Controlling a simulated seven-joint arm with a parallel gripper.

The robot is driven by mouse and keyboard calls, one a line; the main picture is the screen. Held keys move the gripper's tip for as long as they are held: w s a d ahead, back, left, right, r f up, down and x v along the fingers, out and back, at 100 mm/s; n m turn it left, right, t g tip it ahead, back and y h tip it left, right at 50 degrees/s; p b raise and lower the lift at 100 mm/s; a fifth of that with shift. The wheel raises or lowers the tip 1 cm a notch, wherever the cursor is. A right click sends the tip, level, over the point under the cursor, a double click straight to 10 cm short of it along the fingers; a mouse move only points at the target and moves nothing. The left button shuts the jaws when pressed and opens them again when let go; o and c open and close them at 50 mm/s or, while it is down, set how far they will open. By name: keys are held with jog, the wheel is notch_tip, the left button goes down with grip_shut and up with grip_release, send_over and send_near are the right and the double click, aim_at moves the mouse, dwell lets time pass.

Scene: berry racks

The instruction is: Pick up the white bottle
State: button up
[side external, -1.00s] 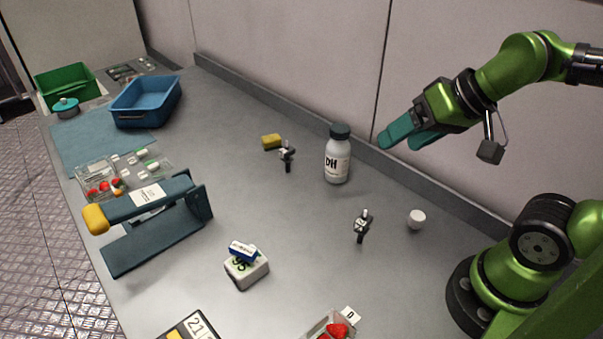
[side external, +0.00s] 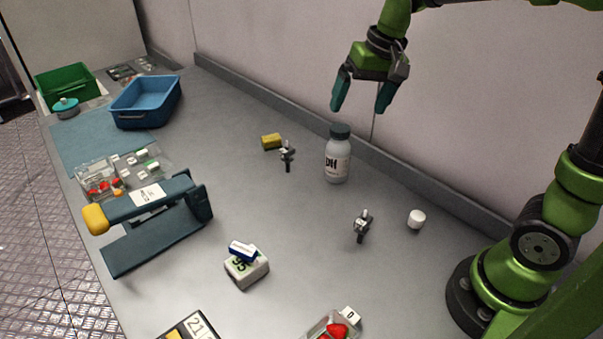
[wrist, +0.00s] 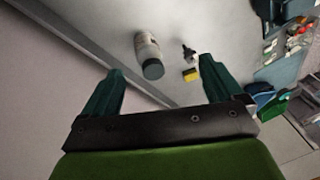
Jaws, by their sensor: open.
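The white bottle (side external: 337,163) with a dark grey-green cap stands upright on the grey bench near the back ledge. Its label shows dark letters. My gripper (side external: 359,108) points down, open and empty, above the bottle and slightly to its right in the side view. In the wrist view the bottle (wrist: 147,52) shows beyond and between the spread fingers (wrist: 160,82), left of the middle, with clear space between it and them.
A yellow sponge (side external: 271,141) and a small dark clamp-like item (side external: 288,155) stand left of the bottle. Another such item (side external: 362,226) and a white cap (side external: 416,219) are in front. A blue bin (side external: 147,102) is far left. The wall ledge runs close behind the bottle.

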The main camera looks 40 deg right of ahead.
aim_at(339, 139)
jog(key=w+d+r+m+g+h, duration=0.1)
jog(key=w+d+m+g, duration=0.2)
jog(key=w, duration=0.5)
jog(key=shift+n, duration=0.5)
jog(key=f, duration=1)
jog(key=shift+s+d+f, duration=0.2)
jog(key=shift+d+f, duration=0.05)
jog(key=shift+d, duration=0.15)
jog(key=shift+w+d+f, duration=0.1)
jog(key=shift+f, duration=1.4)
jog(key=shift+w+d+f, duration=0.1)
jog(key=shift+f, duration=1.4)
jog(key=shift+c, duration=0.2)
jog(key=shift+r, duration=0.1)
grip_shut()
